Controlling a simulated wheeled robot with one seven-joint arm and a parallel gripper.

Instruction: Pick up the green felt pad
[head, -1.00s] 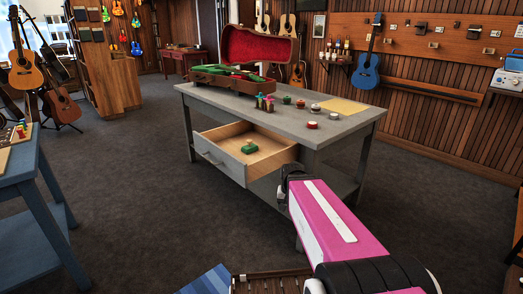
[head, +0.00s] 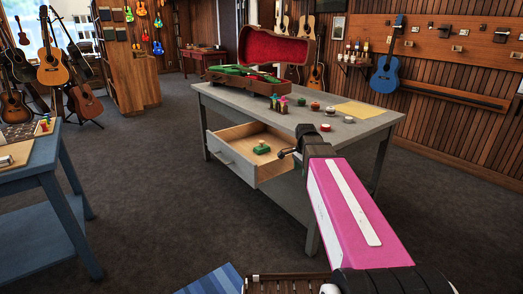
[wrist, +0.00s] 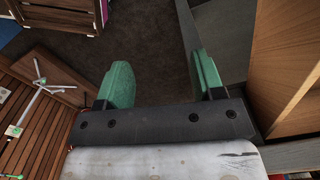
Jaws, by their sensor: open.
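The green pad (head: 262,149) lies in the open drawer of the grey workbench, with a small pale knob on top. It is not visible in the wrist view. My gripper (head: 284,154) is close to the drawer's right side in the head view, to the right of the pad and apart from it. In the wrist view my gripper (wrist: 161,82) is open and empty, with two green-faced fingers spread wide. Dark carpet shows between them.
The drawer (head: 237,166) juts out from the workbench (head: 362,128). An open red-lined case (head: 267,48) and several small items stand on the bench top. A blue table (head: 50,172) stands at the left. Carpet between the tables is clear.

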